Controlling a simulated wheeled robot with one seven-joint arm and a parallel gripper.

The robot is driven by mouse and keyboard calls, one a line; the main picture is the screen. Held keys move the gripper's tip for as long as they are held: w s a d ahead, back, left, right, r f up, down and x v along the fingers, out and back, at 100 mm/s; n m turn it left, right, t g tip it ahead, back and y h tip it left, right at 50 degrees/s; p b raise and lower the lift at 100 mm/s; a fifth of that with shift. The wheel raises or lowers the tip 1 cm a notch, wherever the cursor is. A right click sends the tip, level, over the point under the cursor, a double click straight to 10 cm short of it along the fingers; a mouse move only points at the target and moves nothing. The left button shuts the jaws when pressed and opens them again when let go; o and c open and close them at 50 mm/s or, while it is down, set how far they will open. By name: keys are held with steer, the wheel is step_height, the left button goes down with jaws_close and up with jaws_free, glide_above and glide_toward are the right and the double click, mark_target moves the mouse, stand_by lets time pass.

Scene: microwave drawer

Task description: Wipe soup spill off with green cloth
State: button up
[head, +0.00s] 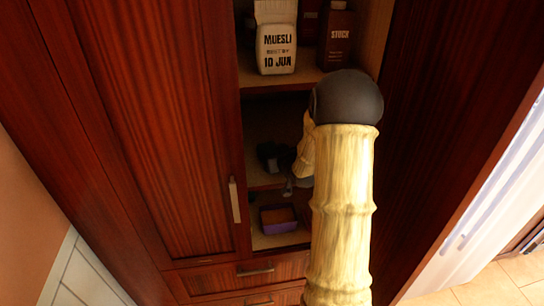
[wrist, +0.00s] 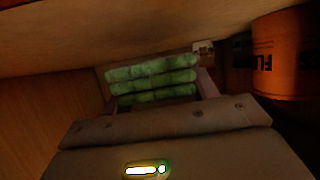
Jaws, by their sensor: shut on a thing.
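My gripper (head: 278,160) reaches into the open cupboard, at the middle shelf space; my arm hides part of it in the head view. In the wrist view my gripper (wrist: 155,88) is shut on a green, ridged, soft-looking bundle, which seems to be the green cloth (wrist: 152,80). The bundle lies across between the finger ends, close to a wooden surface. In the head view the cloth cannot be made out. No soup spill can be made out in either view; the shelf inside is dark.
A muesli package (head: 276,42) and a stock carton (head: 336,36) stand on the shelf above. A purple box (head: 278,219) sits below. Cupboard sides and shelves leave little room.

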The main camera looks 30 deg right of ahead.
steer(key=shift+r+p, duration=0.95)
steer(key=shift+r, duration=0.75)
steer(key=shift+r+p, duration=1.05)
steer(key=shift+r, duration=0.5)
